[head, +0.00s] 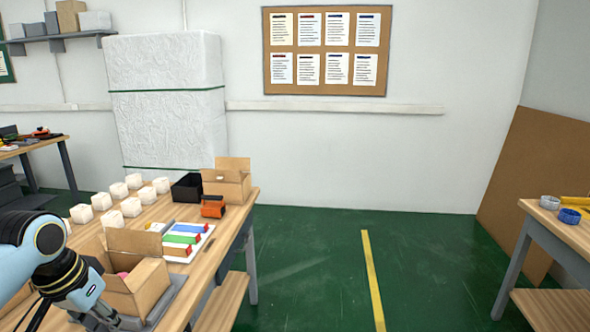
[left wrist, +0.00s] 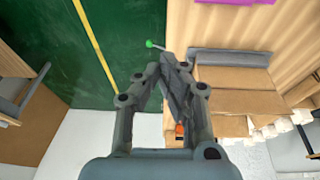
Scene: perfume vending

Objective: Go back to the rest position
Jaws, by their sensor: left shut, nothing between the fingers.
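My left arm comes in at the lower left of the head view. Its gripper (head: 97,318) is low beside the front of an open cardboard box (head: 145,288) on the wooden workbench (head: 232,212). In the left wrist view the fingers of the left gripper (left wrist: 172,68) converge, shut, with nothing seen held. My right gripper is in neither view.
Several white cubes (head: 101,201), a black bin (head: 187,187), a second carton (head: 227,184), an orange device (head: 212,208) and a tray of coloured bars (head: 184,241) stand on the bench. Green floor (head: 310,265) right of it is clear. Another table (head: 560,232) stands at far right.

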